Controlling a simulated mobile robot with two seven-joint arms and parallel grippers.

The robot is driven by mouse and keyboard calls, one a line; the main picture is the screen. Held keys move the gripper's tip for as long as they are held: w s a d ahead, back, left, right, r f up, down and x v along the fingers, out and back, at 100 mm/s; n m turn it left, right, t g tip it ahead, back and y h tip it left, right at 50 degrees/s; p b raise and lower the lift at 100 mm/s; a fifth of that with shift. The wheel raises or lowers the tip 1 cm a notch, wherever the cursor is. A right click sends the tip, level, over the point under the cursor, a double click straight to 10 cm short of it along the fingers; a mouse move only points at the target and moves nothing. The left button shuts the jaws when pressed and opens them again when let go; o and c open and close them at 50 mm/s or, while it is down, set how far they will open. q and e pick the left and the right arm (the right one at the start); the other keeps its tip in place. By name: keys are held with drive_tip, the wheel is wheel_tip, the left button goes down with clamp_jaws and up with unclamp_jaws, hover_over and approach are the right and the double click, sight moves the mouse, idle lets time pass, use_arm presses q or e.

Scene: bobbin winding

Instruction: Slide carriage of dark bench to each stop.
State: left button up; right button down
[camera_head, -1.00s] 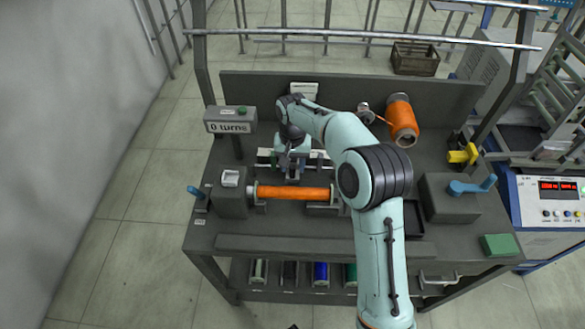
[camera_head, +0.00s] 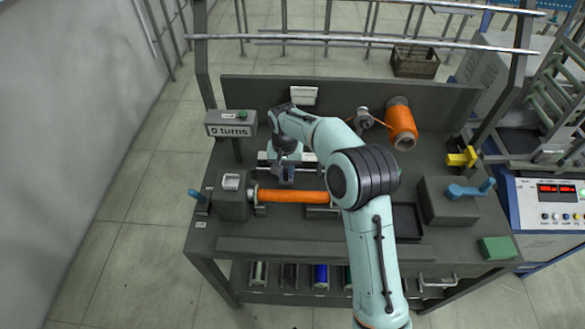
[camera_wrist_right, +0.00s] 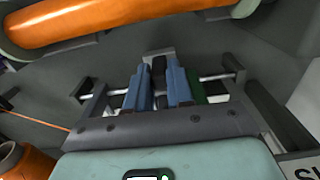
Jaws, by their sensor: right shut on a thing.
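The dark bench (camera_head: 330,246) carries a pale guide rail (camera_head: 309,157) behind an orange-wound bobbin (camera_head: 292,196). My right gripper (camera_head: 286,174) reaches over the rail from behind, left of the rail's middle. In the right wrist view its blue-grey fingers (camera_wrist_right: 159,86) are shut on a dark upright part of the carriage (camera_wrist_right: 159,72). The carriage's lower body is mostly hidden by the fingers and wrist. A green piece (camera_wrist_right: 199,91) sits close beside one finger; I cannot tell whether they touch. A rail end block (camera_wrist_right: 233,63) stands beyond it. My left gripper is out of view.
A display box reading "0 turns" (camera_head: 230,124) stands at the back left. An orange spool (camera_head: 401,125) stands at the back right, with an orange strand.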

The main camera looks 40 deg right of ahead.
drive_tip(key=shift+w+a+r, duration=0.1)
drive_tip(key=shift+w+a, duration=0.35)
drive_tip(key=shift+a, duration=0.05)
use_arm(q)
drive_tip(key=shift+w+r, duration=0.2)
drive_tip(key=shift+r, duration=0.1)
use_arm(e)
drive_tip(key=c, duration=1)
unclamp_jaws()
drive_tip(key=shift+c, duration=0.2)
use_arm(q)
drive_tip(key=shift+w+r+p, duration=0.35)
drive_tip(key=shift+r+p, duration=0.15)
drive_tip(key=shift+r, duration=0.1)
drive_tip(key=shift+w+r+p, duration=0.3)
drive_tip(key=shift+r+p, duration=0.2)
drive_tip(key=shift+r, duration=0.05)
use_arm(e)
wheel_tip(320, 180, up, 13)
